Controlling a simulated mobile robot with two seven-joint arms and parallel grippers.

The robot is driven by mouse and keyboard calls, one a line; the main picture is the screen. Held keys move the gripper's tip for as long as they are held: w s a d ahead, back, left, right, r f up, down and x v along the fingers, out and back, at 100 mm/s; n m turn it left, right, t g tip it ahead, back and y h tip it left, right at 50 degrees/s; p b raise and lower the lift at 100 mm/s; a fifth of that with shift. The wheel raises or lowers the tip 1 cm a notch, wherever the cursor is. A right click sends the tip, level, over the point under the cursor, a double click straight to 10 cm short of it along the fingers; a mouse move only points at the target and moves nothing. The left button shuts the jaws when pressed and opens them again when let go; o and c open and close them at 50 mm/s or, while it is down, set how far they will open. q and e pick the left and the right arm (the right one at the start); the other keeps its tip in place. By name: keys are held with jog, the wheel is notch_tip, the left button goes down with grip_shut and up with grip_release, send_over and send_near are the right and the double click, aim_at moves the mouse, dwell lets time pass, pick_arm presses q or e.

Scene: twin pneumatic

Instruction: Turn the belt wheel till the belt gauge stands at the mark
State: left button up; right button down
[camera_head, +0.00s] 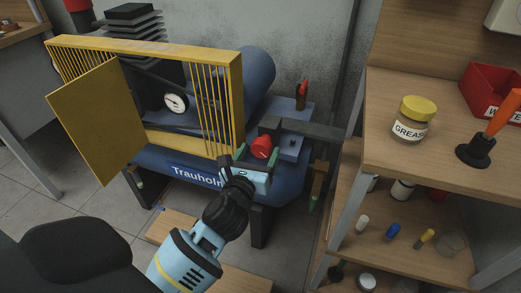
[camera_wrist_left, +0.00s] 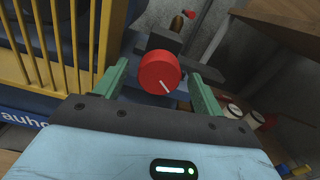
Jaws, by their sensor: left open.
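The belt wheel appears to be the red knob with a white line (camera_head: 262,147), on the right end of the blue compressor. It also shows in the left wrist view (camera_wrist_left: 160,72), its white line pointing to the lower right. The gauge (camera_head: 175,102) is a round white dial with a dark needle, behind the yellow guard; its mark is too small to read. My left gripper (camera_head: 249,160) is open, with its green fingers (camera_wrist_left: 155,88) to either side of the red knob in the wrist view. I cannot tell whether they touch it. My right gripper is out of view.
The yellow guard (camera_head: 238,105) stands left of the knob, with its door panel (camera_head: 98,122) swung open. A wooden shelf (camera_head: 440,172) on the right holds a grease jar (camera_head: 413,120), a plunger-like tool (camera_head: 476,150) and a red bin (camera_head: 485,92). A dark bar (camera_head: 318,129) extends behind the knob.

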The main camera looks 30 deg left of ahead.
pick_arm(q)
jog(key=shift+x, duration=0.95)
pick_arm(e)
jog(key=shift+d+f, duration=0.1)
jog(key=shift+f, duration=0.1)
pick_arm(q)
jog(key=c, duration=1)
jog(key=shift+o, duration=0.2)
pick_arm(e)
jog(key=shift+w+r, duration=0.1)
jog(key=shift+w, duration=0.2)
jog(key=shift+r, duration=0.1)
